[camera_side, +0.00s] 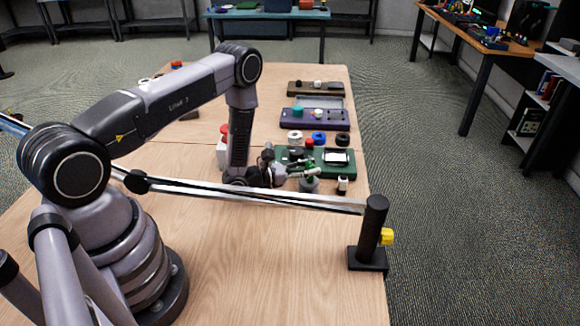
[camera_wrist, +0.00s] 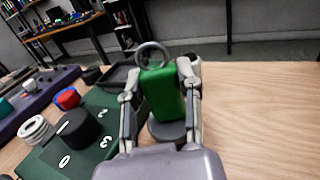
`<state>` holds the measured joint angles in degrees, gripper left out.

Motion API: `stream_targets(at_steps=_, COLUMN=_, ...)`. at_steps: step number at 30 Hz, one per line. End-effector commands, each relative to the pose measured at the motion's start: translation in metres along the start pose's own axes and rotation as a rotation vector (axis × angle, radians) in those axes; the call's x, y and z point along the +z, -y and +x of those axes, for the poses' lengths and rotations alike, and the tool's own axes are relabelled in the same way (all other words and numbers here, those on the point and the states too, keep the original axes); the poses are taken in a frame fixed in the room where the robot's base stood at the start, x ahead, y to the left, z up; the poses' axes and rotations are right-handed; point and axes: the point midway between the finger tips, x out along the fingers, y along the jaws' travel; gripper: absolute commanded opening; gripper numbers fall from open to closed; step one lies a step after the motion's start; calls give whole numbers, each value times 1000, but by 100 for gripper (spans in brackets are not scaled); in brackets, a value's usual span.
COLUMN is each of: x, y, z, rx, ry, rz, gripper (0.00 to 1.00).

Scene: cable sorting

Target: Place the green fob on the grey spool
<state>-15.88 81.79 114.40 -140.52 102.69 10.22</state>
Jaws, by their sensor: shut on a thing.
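My gripper (camera_wrist: 162,92) is shut on the green fob (camera_wrist: 162,98), a green block with a metal ring on top, held upright between the fingers in the wrist view. In the side view the fob (camera_side: 311,172) is small and partly covered by my gripper (camera_side: 298,172). A dark grey round piece, seemingly the grey spool (camera_wrist: 168,131), shows directly below the fob in the wrist view. The side view shows a grey-green shape (camera_side: 309,186) under the fob. I cannot tell whether fob and spool touch.
A green board (camera_side: 312,153) with a dark tray (camera_wrist: 121,77) and a black knob (camera_wrist: 80,130) lies beside my gripper. A post (camera_side: 373,228) stands in front. Table right of the fob is clear in the wrist view.

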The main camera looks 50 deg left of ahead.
Motion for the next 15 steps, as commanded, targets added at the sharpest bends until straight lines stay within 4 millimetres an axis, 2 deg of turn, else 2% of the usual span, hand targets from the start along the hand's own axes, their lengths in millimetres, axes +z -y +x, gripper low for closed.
stream_targets(at_steps=1, x=-1, y=0, z=0, rx=0, ry=0, rz=0, gripper=35)
stream_targets(at_steps=6, x=0, y=0, z=0, rx=0, ry=0, rz=0, gripper=58)
stream_targets(at_steps=15, x=0, y=0, z=0, rx=0, ry=0, rz=0, gripper=59)
